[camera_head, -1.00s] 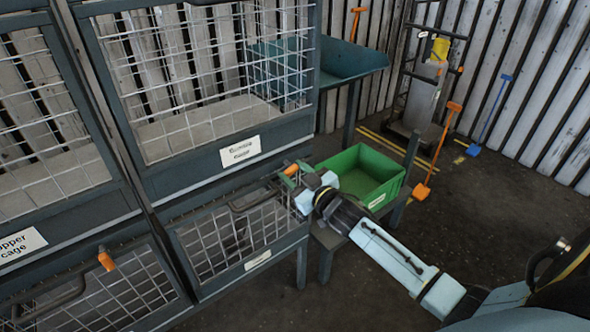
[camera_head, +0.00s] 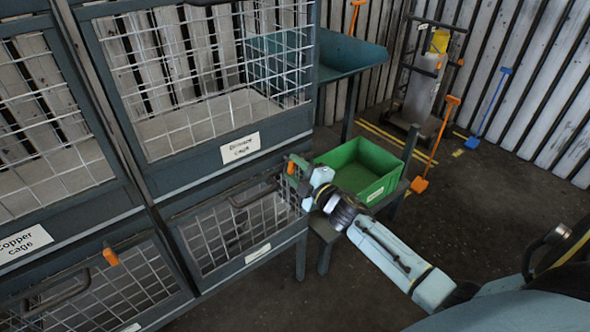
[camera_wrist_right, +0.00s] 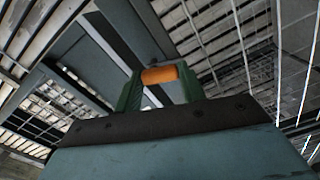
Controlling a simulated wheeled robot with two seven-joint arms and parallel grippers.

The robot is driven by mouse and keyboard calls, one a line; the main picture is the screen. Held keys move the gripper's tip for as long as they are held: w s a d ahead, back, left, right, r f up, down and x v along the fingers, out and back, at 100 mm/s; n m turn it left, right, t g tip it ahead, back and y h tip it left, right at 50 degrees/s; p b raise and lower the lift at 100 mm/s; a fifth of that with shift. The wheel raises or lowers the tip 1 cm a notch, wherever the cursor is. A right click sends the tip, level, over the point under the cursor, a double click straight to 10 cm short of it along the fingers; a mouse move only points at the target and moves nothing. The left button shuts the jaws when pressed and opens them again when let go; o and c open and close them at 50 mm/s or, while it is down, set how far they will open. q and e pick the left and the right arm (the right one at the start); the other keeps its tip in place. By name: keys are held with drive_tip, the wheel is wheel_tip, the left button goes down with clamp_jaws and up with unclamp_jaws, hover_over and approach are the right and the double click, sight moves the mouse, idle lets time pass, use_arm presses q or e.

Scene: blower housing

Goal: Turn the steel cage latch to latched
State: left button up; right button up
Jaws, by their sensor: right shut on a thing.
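The steel cage latch shows as an orange grip (camera_head: 291,167) at the upper right of the lower right mesh cage door (camera_head: 240,233). My right gripper (camera_head: 297,166) is at this latch, with its green fingers on either side of the orange grip. In the right wrist view the orange grip (camera_wrist_right: 160,74) sits between the two green fingertips, and the right gripper (camera_wrist_right: 160,86) is shut on it. The fingers hide part of the latch in the head view. My left gripper is not in view.
A second orange latch (camera_head: 111,257) is on the lower left cage. A green bin (camera_head: 362,170) stands on a stand right of my gripper. A teal tray (camera_head: 345,60) is behind. Orange and blue shovels lean at the back wall. Dark floor is open at the lower middle.

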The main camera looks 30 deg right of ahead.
drive_tip(key=n, duration=0.2)
drive_tip(key=shift+f+n, duration=0.1)
drive_tip(key=shift+n, duration=0.3)
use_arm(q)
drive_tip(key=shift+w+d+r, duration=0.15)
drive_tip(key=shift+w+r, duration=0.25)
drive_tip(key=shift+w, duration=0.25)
use_arm(e)
drive_tip(key=shift+d+n, duration=0.1)
drive_tip(key=shift+n, duration=0.4)
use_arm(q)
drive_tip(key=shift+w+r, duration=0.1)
use_arm(e)
drive_tip(key=o, duration=1)
